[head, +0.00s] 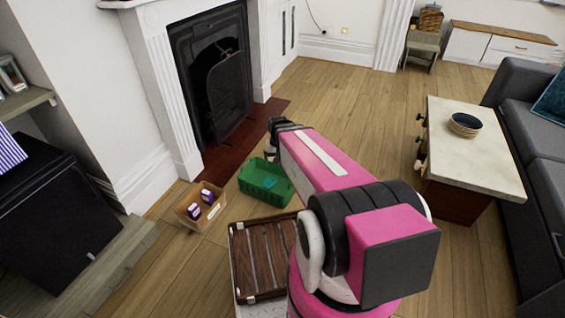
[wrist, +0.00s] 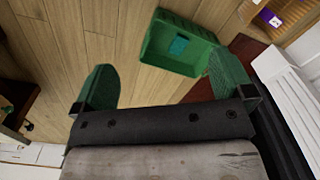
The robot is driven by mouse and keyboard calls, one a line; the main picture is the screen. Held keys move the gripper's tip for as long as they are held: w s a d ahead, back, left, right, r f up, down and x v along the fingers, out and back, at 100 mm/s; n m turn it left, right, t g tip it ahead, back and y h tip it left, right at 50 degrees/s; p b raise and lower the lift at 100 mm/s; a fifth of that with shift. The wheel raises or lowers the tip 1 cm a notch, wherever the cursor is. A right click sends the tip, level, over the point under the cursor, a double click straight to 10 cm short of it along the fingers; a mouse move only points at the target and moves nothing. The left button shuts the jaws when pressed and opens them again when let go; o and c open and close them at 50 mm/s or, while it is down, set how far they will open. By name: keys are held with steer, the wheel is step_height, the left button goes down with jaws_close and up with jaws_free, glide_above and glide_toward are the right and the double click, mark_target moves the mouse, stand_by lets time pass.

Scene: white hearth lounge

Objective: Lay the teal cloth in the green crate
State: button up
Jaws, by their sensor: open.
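The green crate (head: 277,190) stands on the wooden floor in front of the fireplace, partly hidden by my arm in the head view. The teal cloth (head: 267,183) lies inside it as a small patch on the crate's bottom. In the wrist view the crate (wrist: 157,54) is at the upper middle, with the cloth (wrist: 179,47) inside, clear of its walls. My gripper (wrist: 163,82) is open, its two green fingers wide apart with nothing between them. In the head view the gripper is mostly hidden behind my arm.
A cardboard box (head: 187,218) with purple-and-white packets sits left of the crate. A brown slatted case (head: 262,257) is nearer me. A marble-topped table (head: 478,150) with a bowl (head: 464,122) stands at right by a grey sofa (head: 535,130). The floor beyond the crate is clear.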

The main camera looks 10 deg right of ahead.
steer(key=s+r+n, duration=0.1)
steer(key=s+r, duration=0.4)
steer(key=s, duration=0.2)
stand_by(0.9)
